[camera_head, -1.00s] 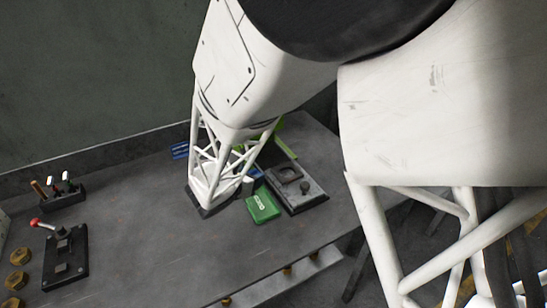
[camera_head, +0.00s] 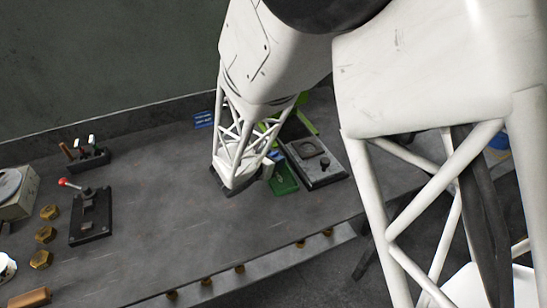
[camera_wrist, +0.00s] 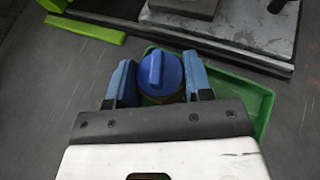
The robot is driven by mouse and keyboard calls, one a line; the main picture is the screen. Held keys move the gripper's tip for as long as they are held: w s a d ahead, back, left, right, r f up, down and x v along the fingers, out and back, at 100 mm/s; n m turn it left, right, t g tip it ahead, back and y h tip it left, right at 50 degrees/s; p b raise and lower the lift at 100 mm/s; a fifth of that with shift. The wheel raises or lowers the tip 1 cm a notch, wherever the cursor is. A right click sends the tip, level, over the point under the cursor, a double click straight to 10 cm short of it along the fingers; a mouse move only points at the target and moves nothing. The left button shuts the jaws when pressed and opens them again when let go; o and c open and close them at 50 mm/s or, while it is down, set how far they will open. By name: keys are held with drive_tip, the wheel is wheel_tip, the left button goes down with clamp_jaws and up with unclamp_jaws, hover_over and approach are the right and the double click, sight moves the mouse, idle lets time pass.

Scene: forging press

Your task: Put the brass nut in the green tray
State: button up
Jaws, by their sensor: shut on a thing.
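In the wrist view my gripper (camera_wrist: 159,70) has a blue finger on each side of a piece with a round, ridged blue top (camera_wrist: 160,70). It is shut on this piece; a brownish-gold body shows just below the top, mostly hidden. Under and around it is the green tray (camera_wrist: 264,104), partly covered by the gripper. I cannot tell whether the piece touches the tray floor. In the head view the tray (camera_head: 286,183) lies beside the dark block, and my arm hides most of the gripper. Separate brass nuts (camera_head: 44,234) lie at the table's left.
A dark block with a recess (camera_head: 318,168) borders the tray's right side. Bright green bars (camera_head: 303,117) lie behind it. A red-knobbed lever unit (camera_head: 90,222) and a tool stand (camera_head: 88,156) are at left. The middle of the table is clear.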

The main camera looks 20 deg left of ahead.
drive_tip(key=shift+f, duration=0.1)
drive_tip(key=o, duration=1.2)
drive_tip(key=v, duration=1)
drive_tip(key=shift+r, duration=0.25)
drive_tip(key=shift+v, duration=1.15)
drive_tip(key=shift+a+r, duration=0.1)
